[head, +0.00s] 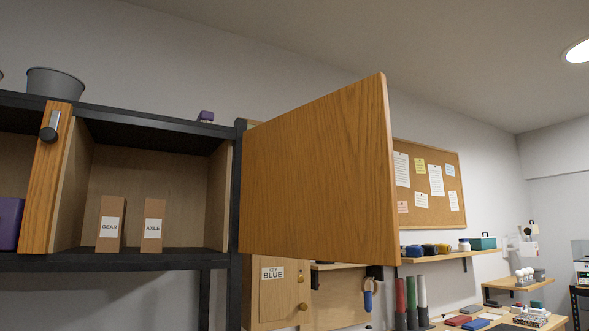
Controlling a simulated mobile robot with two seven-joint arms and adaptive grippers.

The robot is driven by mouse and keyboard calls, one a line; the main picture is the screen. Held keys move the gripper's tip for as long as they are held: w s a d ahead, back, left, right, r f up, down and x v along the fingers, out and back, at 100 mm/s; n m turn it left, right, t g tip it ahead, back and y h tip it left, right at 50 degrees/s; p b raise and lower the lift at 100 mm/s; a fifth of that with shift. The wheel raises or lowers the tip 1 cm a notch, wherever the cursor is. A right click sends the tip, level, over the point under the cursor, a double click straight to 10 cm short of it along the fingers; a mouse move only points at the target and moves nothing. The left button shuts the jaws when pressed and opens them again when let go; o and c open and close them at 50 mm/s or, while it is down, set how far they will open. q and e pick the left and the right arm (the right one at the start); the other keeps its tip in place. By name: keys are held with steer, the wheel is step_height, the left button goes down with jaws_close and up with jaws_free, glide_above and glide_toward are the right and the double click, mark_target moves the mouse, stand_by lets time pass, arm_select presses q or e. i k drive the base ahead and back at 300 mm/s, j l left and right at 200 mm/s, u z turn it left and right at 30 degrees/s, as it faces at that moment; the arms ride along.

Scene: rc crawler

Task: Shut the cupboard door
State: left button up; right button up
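A large wooden door (318,175) stands open in the middle of the head view. Its left edge is by a black upright post (238,185), and its right edge comes out towards me. No handle shows on the face I see. To its left is an open cupboard compartment (160,180) with a light wood interior. Inside stand two small boxes, labelled GEAR (109,225) and AXLE (152,226). A narrow wooden panel (45,185) with a dark round and metal fitting stands at the compartment's left side. Neither gripper is in view.
A grey bucket (54,84) and a small purple item (206,116) sit on top of the black shelf frame. A cork board (430,185) and a shelf with several items (455,256) are behind the door at right. A lower cabinet reads KEY BLUE (272,274).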

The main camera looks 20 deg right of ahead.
mark_target(318, 183)
steer(key=l+u, duration=0.15)
steer(key=u, duration=1.15)
steer(key=k+l, duration=0.1)
steer(key=l, duration=2)
steer(key=k+l, duration=0.15)
steer(key=l, duration=0.85)
